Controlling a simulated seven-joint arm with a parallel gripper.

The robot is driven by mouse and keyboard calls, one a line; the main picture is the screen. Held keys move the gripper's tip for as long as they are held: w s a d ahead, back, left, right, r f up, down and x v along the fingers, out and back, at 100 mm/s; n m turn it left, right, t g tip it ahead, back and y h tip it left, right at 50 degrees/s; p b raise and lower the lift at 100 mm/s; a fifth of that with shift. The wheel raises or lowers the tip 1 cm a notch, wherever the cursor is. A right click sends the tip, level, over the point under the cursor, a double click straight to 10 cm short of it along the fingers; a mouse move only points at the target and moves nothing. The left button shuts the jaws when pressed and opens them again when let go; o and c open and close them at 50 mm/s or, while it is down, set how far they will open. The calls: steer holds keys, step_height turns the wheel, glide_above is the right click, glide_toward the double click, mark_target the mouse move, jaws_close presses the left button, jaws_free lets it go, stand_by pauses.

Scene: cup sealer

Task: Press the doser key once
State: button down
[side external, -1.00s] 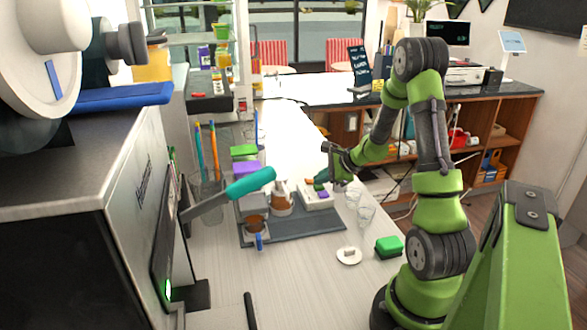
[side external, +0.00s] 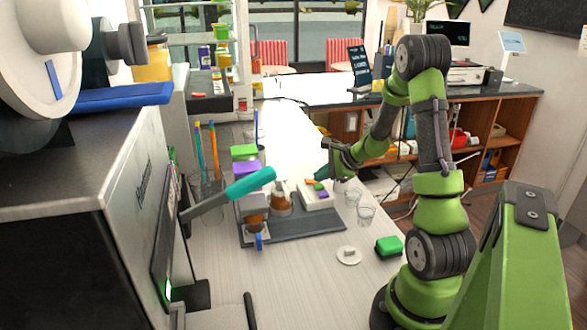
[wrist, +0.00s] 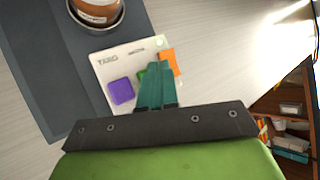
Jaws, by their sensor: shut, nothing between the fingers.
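A white key panel (wrist: 130,55) with dark lettering lies at the edge of a dark mat. It carries a purple key (wrist: 122,91), a green key (wrist: 142,74) and an orange key (wrist: 168,62). My gripper (wrist: 153,66) is shut and empty, its teal fingertips over the panel between the purple and orange keys. The fingers partly hide the green key; the wrist view does not show whether they touch it. In the side external view, the white panel (side external: 328,202) shows below my gripper (side external: 319,174), which looks a little above the keys. I cannot read a doser label.
A brown cup (side external: 281,202) stands beside the panel on the dark mat (side external: 300,231). Clear glasses (side external: 366,214), a small white dish (side external: 349,256) and a green sponge (side external: 389,245) are to the right. The sealer's teal handle (side external: 250,183) reaches in from the left.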

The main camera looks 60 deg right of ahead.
mark_target(321, 187)
steer(key=shift+r, duration=0.1)
steer(key=shift+r, duration=2.5)
stand_by(0.7)
steer(key=shift+s+a+f+n+g+y, duration=0.2)
steer(key=shift+s+a+f+n, duration=0.1)
steer(key=shift+a+n, duration=0.25)
steer(key=shift+s+a+f+n+g+y, duration=0.1)
steer(key=shift+s+a+f+n+g, duration=0.2)
steer(key=shift+a, duration=0.35)
steer(key=s+a+r+n, duration=0.3)
steer(key=a+n, duration=0.4)
steer(key=a, duration=0.3)
steer(key=s+a+r+n+y, duration=0.1)
steer(key=s+a+r+n, duration=0.2)
steer(key=a+r+n, duration=0.3)
steer(key=s+a+r+n+g, duration=0.1)
steer(key=s+a+r+n, duration=0.3)
steer(key=a+n, duration=0.5)
steer(key=a, duration=0.5)
steer(key=shift+a+r+y, duration=0.15)
steer(key=shift+r+y, duration=0.25)
